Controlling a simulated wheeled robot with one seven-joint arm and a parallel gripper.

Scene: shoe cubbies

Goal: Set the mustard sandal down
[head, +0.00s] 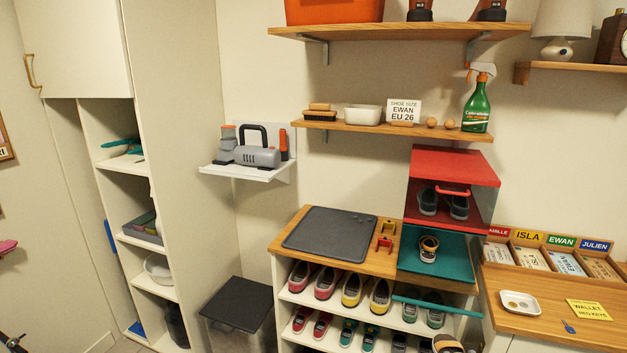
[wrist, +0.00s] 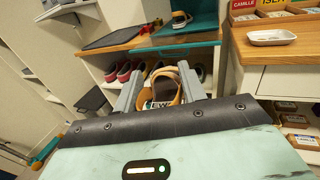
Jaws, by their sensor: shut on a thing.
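The mustard sandal (wrist: 163,86), with a pale label lettered "EW" partly visible, is between the two fingers of my gripper (wrist: 158,88) in the wrist view. The gripper is shut on it, in front of the shoe shelves. The held sandal (head: 447,343) also shows at the bottom edge of the head view, partly cut off; the gripper is not visible there.
Pairs of shoes fill the shelves below. A counter with a white dish (head: 520,304) and name-labelled compartments is at right.

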